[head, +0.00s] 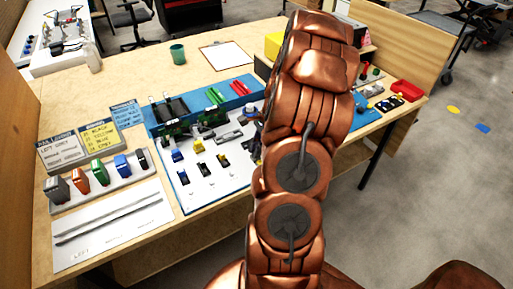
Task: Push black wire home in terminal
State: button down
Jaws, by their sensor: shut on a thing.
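My copper arm covers the right middle of the head view, and my gripper is hidden behind it. I cannot make out the black wire or its terminal for sure. The white assembly board (209,188) on the blue base lies left of my arm. It carries a blue piece (177,155), a yellow piece (198,146) and several small black pieces, one of them a black block (196,165). Dark and grey parts (250,122) show right beside my arm, too small to tell apart.
A rack (98,190) with several coloured plugs stands at the left, behind a white sheet (112,226) with two grey strips. Label cards (100,134) stand behind it. A green cup (177,54) and a clipboard (226,55) are at the back. A red tray (407,90) sits at the right.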

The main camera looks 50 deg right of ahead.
jog(key=c, duration=0.7)
grip_release()
jog(key=shift+c, duration=0.2)
jog(key=shift+r, duration=0.15)
jog(key=shift+r+p, duration=1.2)
jog(key=shift+r, duration=2.2)
